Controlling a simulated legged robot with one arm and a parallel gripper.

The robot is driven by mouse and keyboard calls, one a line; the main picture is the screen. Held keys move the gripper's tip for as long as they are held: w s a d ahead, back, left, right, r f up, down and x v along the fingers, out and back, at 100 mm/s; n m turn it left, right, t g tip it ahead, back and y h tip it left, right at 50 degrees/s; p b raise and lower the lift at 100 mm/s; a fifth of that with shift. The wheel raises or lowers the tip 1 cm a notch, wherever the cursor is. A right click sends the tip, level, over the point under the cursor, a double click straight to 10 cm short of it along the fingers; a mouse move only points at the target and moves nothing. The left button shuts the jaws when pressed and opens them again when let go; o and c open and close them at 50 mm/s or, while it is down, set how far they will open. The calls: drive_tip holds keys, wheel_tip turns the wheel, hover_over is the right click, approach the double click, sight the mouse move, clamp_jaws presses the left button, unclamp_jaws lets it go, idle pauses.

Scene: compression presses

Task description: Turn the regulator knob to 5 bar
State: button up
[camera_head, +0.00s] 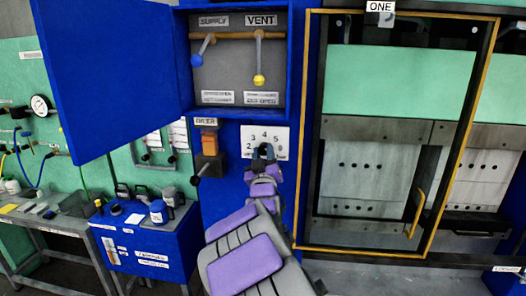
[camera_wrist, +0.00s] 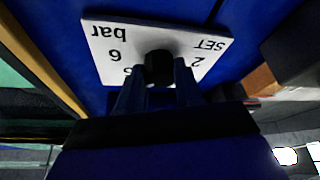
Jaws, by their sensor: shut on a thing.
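The regulator knob (camera_wrist: 158,68) is a dark round knob in front of a white dial plate (camera_head: 281,137) on the blue panel. The plate carries numbers such as 3, 4 and 5 in the head view. In the wrist view the plate (camera_wrist: 105,60) appears upside down, with "bar", "6", "2" and "SET" readable. My gripper (camera_head: 263,152) reaches up to the knob from below, and its two dark fingers (camera_wrist: 158,80) are shut on the knob's sides. The knob's pointer is hidden, so I cannot tell its setting.
Above is an open blue cabinet (camera_head: 187,60) with SUPPLY (camera_head: 202,50) and VENT (camera_head: 259,65) levers. An orange-and-black unit (camera_head: 209,143) sits left of the plate. The yellow-framed press door (camera_head: 310,130) stands close to the right. A blue bench (camera_head: 150,240) is lower left.

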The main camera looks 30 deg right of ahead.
drive_tip(key=shift+n+y, duration=0.6)
drive_tip(key=shift+n, duration=0.4)
drive_tip(key=shift+n+p, duration=0.3)
drive_tip(key=o, duration=1)
drive_tip(key=shift+o, duration=0.2)
